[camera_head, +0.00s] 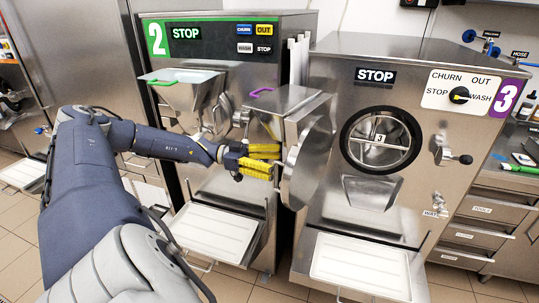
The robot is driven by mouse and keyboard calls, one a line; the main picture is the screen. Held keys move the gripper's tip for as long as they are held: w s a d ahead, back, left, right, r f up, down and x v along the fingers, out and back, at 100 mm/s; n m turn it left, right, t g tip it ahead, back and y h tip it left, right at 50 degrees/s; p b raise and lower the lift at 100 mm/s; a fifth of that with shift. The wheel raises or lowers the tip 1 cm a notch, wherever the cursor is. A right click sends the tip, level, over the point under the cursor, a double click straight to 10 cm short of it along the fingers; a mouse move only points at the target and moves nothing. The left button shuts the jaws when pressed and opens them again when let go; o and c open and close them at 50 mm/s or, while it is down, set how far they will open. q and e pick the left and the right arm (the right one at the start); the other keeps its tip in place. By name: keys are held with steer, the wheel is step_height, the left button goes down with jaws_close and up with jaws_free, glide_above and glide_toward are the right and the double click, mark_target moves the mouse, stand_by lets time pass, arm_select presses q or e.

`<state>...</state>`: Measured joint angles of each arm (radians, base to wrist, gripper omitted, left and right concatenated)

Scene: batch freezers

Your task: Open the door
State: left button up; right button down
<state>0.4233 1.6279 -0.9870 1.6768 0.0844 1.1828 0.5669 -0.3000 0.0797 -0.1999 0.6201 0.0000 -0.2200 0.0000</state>
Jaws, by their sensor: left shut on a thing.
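The door (311,158) of batch freezer 3 (365,75) is a thick round steel door. It stands swung out to the left of the machine, and the round opening (381,140) behind it is uncovered. A steel hopper with a purple handle (261,93) is on the door's left side. My left gripper (264,162) has yellow fingers and is at the door's outer left side, below the hopper. It is shut on a part of the door, and the fingers hide which part. My right gripper is not in view.
Batch freezer 2 (225,75) stands at the left, with its own hopper (184,88). White trays, one on the left (215,228) and one on the right (362,265), sit low in front of the machines. A drawer counter (480,212) is at the right.

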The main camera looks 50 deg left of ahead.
arm_select(q)
steer(key=shift+a+r, duration=0.2)
steer(key=shift+a, duration=0.35)
steer(key=shift+c, duration=0.3)
steer(key=shift+w+a+f, duration=0.1)
steer(key=shift+a+f, duration=0.05)
steer(key=shift+a, duration=0.05)
steer(key=c, duration=0.6)
steer(key=shift+o, duration=0.2)
steer(key=v, duration=1.2)
steer(key=shift+s, duration=0.2)
